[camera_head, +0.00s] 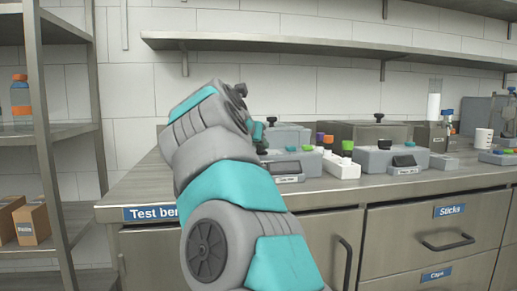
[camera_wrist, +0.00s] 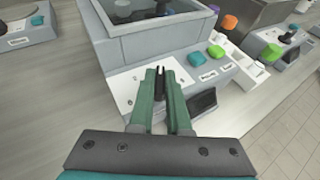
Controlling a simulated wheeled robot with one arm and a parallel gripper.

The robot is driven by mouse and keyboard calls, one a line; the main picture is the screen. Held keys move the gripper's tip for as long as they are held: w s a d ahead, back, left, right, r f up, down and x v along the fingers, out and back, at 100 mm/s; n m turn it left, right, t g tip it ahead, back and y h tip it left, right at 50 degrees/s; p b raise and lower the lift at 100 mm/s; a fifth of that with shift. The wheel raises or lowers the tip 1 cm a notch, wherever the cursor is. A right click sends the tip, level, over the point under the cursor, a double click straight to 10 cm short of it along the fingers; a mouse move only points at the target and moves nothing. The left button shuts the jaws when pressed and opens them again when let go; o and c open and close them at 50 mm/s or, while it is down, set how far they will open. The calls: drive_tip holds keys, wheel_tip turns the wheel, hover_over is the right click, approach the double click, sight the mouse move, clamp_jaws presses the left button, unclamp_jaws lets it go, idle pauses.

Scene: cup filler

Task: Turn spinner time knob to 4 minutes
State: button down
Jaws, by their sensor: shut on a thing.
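The spinner is a grey box with a clear-lidded top (camera_wrist: 150,35) and a sloped front panel in the wrist view. My gripper (camera_wrist: 159,78) has its two green fingers closed on a dark upright knob (camera_wrist: 159,84) on the panel's white left part. The fingers hide most of the knob, and its setting cannot be read. In the head view, the spinner (camera_head: 287,137) stands on the bench, partly behind my arm.
A white rack (camera_head: 341,166) with orange, purple and green caps stands right of the spinner. A grey device (camera_head: 392,158) with a black knob is further right. The bench front edge is near, with drawers below. A shelving unit (camera_head: 45,120) stands at left.

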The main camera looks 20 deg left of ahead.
idle(0.3)
drive_tip(key=c, duration=0.9)
unclamp_jaws()
drive_tip(key=b+v, duration=0.1)
drive_tip(key=v, duration=0.6)
drive_tip(key=shift+s+d+r, duration=0.15)
drive_tip(key=shift+s, duration=0.25)
